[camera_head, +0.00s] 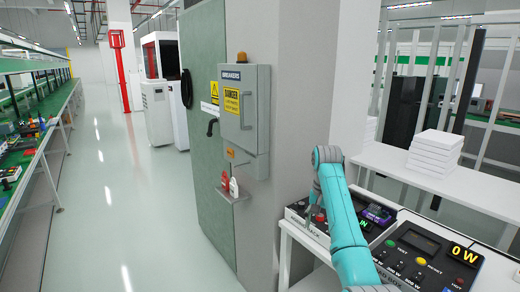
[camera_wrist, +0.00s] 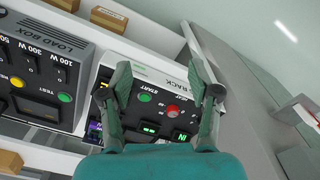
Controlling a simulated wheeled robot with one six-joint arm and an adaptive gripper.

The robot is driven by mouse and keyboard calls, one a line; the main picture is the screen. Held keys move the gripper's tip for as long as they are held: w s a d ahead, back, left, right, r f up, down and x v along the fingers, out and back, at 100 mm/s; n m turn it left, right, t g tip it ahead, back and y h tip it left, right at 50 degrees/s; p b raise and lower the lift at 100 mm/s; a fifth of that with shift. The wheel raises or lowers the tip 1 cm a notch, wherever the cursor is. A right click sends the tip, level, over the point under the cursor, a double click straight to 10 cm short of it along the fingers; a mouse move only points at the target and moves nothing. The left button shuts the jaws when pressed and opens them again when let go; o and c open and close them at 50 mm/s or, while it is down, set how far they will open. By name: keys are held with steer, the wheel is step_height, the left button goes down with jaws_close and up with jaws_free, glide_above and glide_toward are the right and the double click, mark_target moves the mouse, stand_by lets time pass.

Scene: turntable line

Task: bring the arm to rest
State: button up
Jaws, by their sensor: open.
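My teal arm rises from the bottom right of the head view and bends down over a bench with control boxes. In the wrist view, my gripper (camera_wrist: 162,78) points at the face of a rack box (camera_wrist: 154,118), its two fingers spread apart with nothing between them. A green start button (camera_wrist: 144,97) and a red button (camera_wrist: 172,112) show between and beyond the fingers. Whether the fingertips touch the box cannot be told.
A load box (camera_head: 424,250) with a yellow "0 W" display (camera_head: 465,254) sits beside the rack box. A grey breaker cabinet (camera_head: 244,108) on a wall stands left of the arm. White stacked boxes (camera_head: 434,153) lie on a table behind. The aisle floor (camera_head: 120,200) at left is clear.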

steer(key=s+f+n+t, duration=0.1)
steer(key=s+f+t, duration=0.15)
steer(key=f, duration=1.15)
steer(key=s+f+t, duration=0.1)
steer(key=s+f, duration=0.3)
steer(key=f, duration=1)
steer(key=s+f+n+t, duration=0.1)
steer(key=s+f+t, duration=0.1)
steer(key=s+f, duration=0.7)
steer(key=s+f+t, duration=0.2)
steer(key=s+f, duration=0.3)
steer(key=s, duration=0.7)
steer(key=s+r+n+t, duration=0.1)
steer(key=s+r+t, duration=0.15)
steer(key=s, duration=0.95)
steer(key=s+r+n+t, duration=0.1)
steer(key=s+r, duration=0.3)
steer(key=s, duration=0.8)
steer(key=s+r+t, duration=0.2)
steer(key=s+r, duration=0.5)
steer(key=r, duration=0.4)
steer(key=s+r+t, duration=0.1)
steer(key=s+r, duration=0.7)
steer(key=r, duration=0.3)
steer(key=shift+s+a+n+t, duration=0.15)
steer(key=shift+s+n+t, duration=0.05)
steer(key=shift+n+t, duration=0.2)
